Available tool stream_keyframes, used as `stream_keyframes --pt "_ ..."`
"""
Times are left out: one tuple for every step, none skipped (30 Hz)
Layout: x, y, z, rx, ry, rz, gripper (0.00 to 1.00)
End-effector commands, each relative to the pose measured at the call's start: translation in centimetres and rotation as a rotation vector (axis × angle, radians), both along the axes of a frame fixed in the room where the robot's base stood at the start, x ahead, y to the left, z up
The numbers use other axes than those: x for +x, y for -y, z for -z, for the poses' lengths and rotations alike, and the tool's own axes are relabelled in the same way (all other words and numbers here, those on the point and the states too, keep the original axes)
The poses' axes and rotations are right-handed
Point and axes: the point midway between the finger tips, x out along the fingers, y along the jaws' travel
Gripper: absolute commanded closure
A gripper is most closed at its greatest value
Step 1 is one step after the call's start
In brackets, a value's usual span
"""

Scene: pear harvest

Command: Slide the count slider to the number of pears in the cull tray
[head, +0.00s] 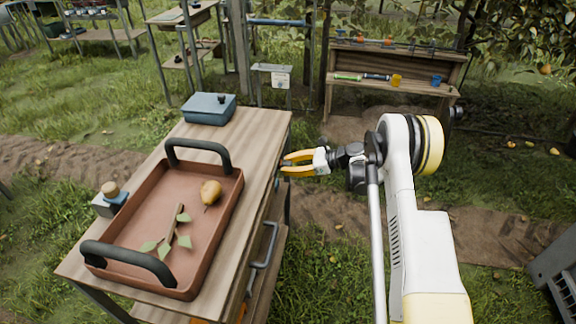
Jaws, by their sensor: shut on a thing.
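A reddish-brown tray (150,278) with two dark arched handles lies on the wooden table. One yellow-orange pear (210,191) and a leafy twig (173,234) are in it. I see no label naming it the cull tray. My gripper (283,165), with yellow fingers, is at the table's right edge, right of the tray. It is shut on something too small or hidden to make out. I cannot clearly identify a count slider or read its numbers.
A blue-grey box (205,111) with a black knob stands at the table's far end. A small box with a wooden knob (110,189) stands left of the tray. A dark handle (264,246) is on the table's right side. A wooden bench (392,90) stands behind.

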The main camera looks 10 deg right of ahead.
Motion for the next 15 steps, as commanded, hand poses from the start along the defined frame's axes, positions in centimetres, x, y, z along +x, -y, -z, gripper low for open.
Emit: stream_keyframes --pt "0.01 -0.02 0.11 -0.002 0.0 0.0 1.0" --pt "0.01 -0.02 0.11 -0.003 0.001 0.0 1.0" --pt "0.01 -0.03 0.11 -0.003 0.001 0.0 0.59" --pt "0.02 -0.02 0.1 -0.003 0.001 0.0 0.5" --pt "0.02 -0.02 0.1 -0.002 0.001 -0.001 0.46" --pt "0.02 -0.02 0.09 -0.002 0.001 -0.001 0.46" --pt "0.02 -0.02 0.07 -0.001 0.0 0.0 0.46" --pt "0.02 -0.02 0.06 -0.001 0.0 0.0 0.46" --pt "0.02 -0.02 0.05 -0.001 0.0 0.0 0.46" --pt "0.03 -0.02 0.04 -0.001 0.0 0.0 0.46" --pt "0.02 -0.01 0.04 0.0 0.001 0.0 0.46" --pt "0.02 -0.01 0.03 0.0 0.001 0.0 0.46" --pt "0.01 0.02 0.01 0.0 0.001 0.0 0.46" --pt "-0.02 0.1 -0.02 0.0 0.001 0.001 0.46" --pt "-0.1 0.3 -0.11 0.0 0.001 0.001 0.46"
